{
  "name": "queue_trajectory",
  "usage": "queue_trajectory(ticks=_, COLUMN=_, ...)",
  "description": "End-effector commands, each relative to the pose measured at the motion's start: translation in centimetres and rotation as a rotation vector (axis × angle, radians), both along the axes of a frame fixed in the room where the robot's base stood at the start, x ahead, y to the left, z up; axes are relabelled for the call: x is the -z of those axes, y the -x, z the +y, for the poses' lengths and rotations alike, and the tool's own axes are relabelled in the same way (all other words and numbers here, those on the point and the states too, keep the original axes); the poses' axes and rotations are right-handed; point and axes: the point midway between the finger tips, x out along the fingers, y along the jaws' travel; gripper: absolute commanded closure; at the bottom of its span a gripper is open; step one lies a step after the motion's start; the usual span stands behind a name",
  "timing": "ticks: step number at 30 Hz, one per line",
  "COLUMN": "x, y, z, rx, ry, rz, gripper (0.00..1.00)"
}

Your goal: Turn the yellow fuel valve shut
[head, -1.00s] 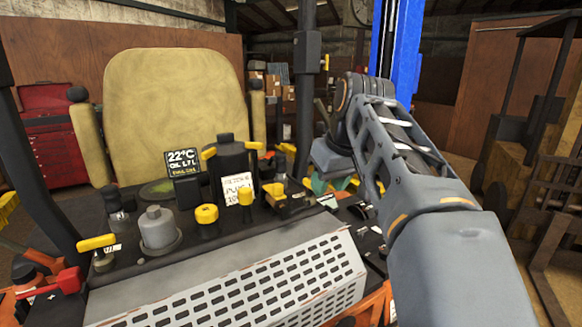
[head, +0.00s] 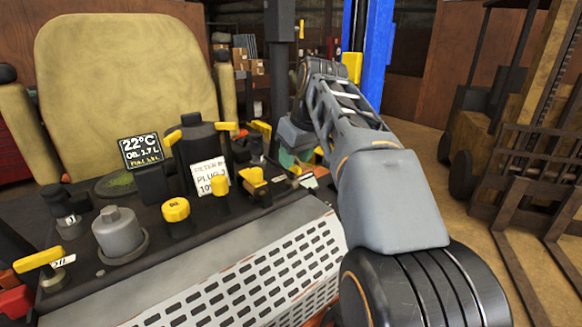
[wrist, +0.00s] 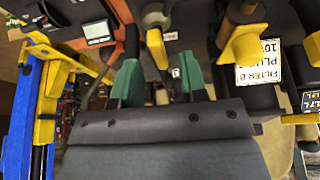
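Several yellow handles show on the mower's dark panel, and I cannot read which one is the fuel valve. In the wrist view a yellow lever (wrist: 156,46) with a small white tag lies ahead of the gap between my fingertips. My gripper (wrist: 160,75) has two green fingers set wide apart, with nothing held between them. The lever looks apart from both fingers. In the head view my gripper (head: 292,160) is low over the right end of the panel, mostly hidden behind my arm. Another yellow handle (head: 37,259) sits at the panel's front left.
A black filter housing (head: 200,145) with a white label stands left of my gripper. A yellow cap (head: 176,209), a grey cylinder (head: 119,233) and a display (head: 140,150) are further left. A blue post (head: 372,70) rises behind my arm. A forklift (head: 530,150) stands right.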

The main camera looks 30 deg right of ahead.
Motion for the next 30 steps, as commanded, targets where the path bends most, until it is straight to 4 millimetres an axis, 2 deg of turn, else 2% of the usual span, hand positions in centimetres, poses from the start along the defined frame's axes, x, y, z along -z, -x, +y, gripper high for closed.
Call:
queue_trajectory(ticks=3, x=1.4, y=-0.6, z=0.1, rx=0.001, ry=0.0, rz=0.001, gripper=0.61)
queue_trajectory(ticks=9, x=2.8, y=-1.1, z=0.1, rx=0.002, ry=0.0, rz=0.001, gripper=0.61)
queue_trajectory(ticks=21, x=3.2, y=-1.3, z=0.1, rx=0.004, ry=0.001, rz=0.0, gripper=0.62)
queue_trajectory(ticks=30, x=3.2, y=-1.3, z=0.1, rx=0.003, ry=0.0, rz=-0.001, gripper=0.9)
